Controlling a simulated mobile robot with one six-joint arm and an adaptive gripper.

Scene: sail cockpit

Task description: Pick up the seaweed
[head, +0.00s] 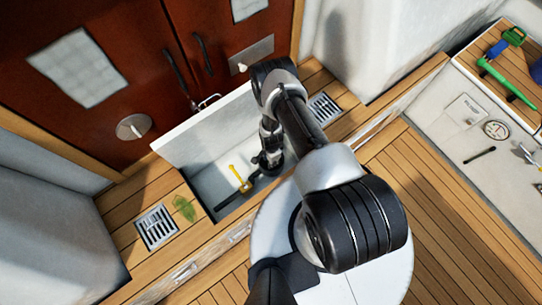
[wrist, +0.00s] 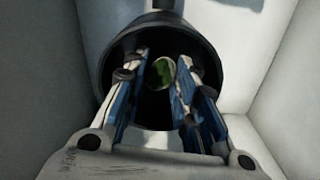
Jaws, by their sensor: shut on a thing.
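The green, leafy seaweed (head: 184,208) lies flat on the wooden deck beside the left grate in the head view. My gripper (head: 267,163) is well to the right of it, reaching down into an open white-walled locker. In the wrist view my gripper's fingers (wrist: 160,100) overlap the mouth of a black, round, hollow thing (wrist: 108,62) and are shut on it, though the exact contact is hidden. A small green patch shows between the fingertips; I cannot tell what it is.
A raised white lid (head: 195,130) stands behind the locker. A yellow-ended tool (head: 238,178) lies in the locker, left of my gripper. Grates (head: 157,228) flank the locker. Brown doors (head: 130,60) rise behind. A green tool (head: 505,82) lies on the right bench.

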